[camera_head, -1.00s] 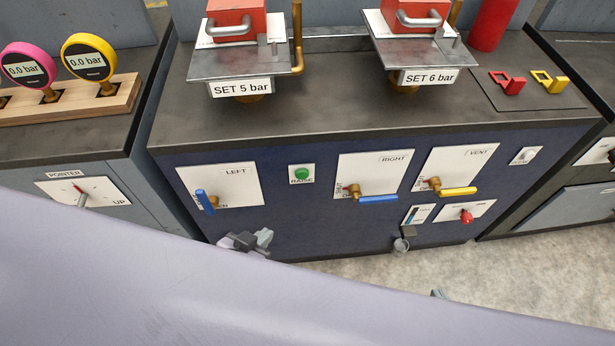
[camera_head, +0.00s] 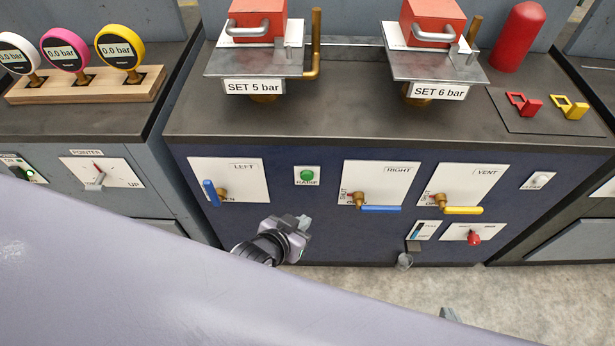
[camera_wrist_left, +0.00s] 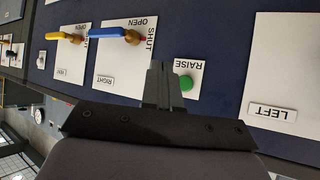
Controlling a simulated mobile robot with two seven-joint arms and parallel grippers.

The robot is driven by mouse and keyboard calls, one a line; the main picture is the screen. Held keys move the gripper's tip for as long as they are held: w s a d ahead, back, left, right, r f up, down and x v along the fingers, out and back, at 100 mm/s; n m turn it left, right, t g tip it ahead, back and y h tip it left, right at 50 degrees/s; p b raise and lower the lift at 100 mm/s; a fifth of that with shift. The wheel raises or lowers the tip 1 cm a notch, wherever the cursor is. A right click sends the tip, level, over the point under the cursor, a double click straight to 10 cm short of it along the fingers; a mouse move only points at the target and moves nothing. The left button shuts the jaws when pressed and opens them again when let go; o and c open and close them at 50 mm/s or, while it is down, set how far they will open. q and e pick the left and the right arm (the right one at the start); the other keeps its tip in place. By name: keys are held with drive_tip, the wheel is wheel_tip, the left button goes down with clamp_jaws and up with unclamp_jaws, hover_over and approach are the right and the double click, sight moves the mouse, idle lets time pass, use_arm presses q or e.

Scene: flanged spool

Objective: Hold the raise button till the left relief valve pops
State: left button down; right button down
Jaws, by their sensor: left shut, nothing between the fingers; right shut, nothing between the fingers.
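The green RAISE button (camera_head: 307,175) sits on a small white plate on the blue panel, between the LEFT and RIGHT valve plates. My left gripper (camera_head: 304,222) is shut and empty, just below the button. In the left wrist view its closed fingers (camera_wrist_left: 163,86) appear right beside the green button (camera_wrist_left: 186,82); I cannot tell whether they touch. The left relief valve, a red block (camera_head: 257,17) with a metal handle, stands on a plate labelled SET 5 bar (camera_head: 255,87). Only a small grey tip, apparently my right gripper (camera_head: 450,313), shows low in the head view.
The LEFT blue lever (camera_head: 210,192) points up; the RIGHT blue lever (camera_head: 381,208) lies level. Three gauges (camera_head: 120,49) at the left read 0.0 bar. The SET 6 bar block (camera_head: 432,20) stands to the right. My lilac arm covers the lower left.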

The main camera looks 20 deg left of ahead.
use_arm(q)
drive_tip(key=shift+w+d+r, duration=0.1)
drive_tip(key=shift+d, duration=0.1)
drive_tip(key=b, duration=0.4)
approach(310, 181)
drive_tip(key=shift+w+d+f, duration=0.3)
drive_tip(key=shift+w+f, duration=0.2)
drive_tip(key=shift+f, duration=0.15)
drive_tip(key=shift+w+d+f, duration=0.35)
drive_tip(key=shift+w+f, duration=0.15)
drive_tip(key=shift+f, duration=0.1)
drive_tip(key=shift+w+d+f, duration=0.3)
drive_tip(key=shift+w+f, duration=0.2)
drive_tip(key=shift+f, duration=0.15)
drive_tip(key=shift+w, duration=0.1)
drive_tip(key=shift+w+a+p, duration=0.1)
drive_tip(key=shift+w+p, duration=0.2)
drive_tip(key=shift+w, duration=0.05)
drive_tip(key=shift+w+a, duration=0.15)
drive_tip(key=shift+w, duration=0.35)
idle(4.2)
